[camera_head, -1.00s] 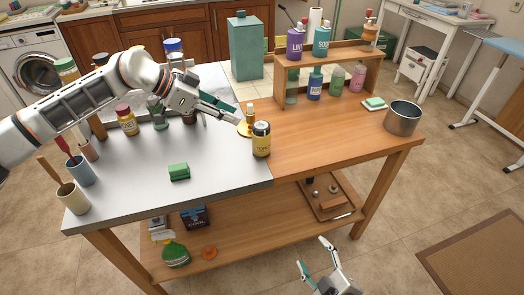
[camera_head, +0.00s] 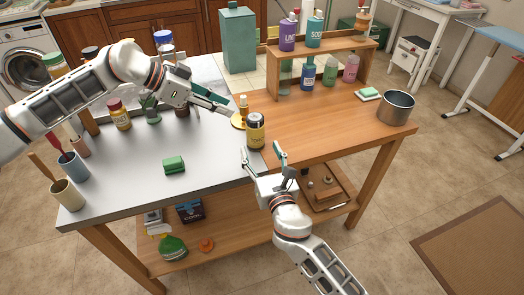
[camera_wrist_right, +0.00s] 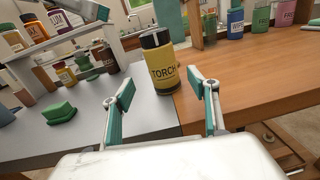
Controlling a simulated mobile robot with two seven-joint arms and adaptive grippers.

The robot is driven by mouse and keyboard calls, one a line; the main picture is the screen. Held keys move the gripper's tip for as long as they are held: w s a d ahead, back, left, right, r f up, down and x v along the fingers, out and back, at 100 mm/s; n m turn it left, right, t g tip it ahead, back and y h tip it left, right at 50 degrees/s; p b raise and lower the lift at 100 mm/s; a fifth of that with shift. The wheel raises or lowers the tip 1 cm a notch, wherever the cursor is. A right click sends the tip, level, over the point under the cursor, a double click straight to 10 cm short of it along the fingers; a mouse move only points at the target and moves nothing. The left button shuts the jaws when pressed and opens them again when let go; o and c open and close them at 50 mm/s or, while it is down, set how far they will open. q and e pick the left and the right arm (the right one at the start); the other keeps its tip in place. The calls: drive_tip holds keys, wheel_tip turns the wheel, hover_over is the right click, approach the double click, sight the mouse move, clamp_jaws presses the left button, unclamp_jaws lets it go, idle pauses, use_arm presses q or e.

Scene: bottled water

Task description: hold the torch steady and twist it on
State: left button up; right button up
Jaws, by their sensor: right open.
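The torch (camera_head: 256,135) is a yellow cylinder with a dark top, upright on the table where the metal top meets the wood. In the right wrist view the torch (camera_wrist_right: 163,68) shows its TORCH label, just beyond the fingertips and between their lines. My right gripper (camera_head: 261,151) is open and empty at the table's front edge, on the near side of the torch; its spread fingers also show in the right wrist view (camera_wrist_right: 161,92). My left gripper (camera_head: 230,106) is above the table, left of and behind the torch. Its finger gap is unclear.
A small amber bottle on a yellow base (camera_head: 242,108) stands close behind the torch. A shelf rack (camera_head: 320,50) with bottles and a metal pot (camera_head: 396,108) stand at right. The front right wood is clear.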

sight(258, 140)
drive_tip(key=shift+w+n, duration=0.3)
drive_tip(key=shift+w, duration=0.3)
drive_tip(key=shift+x, duration=3.5)
drive_tip(key=shift+c, duration=0.3)
drive_tip(key=c, duration=1.2)
drive_tip(key=shift+c, duration=0.2)
drive_tip(key=o, duration=0.6)
drive_tip(key=c, duration=0.4)
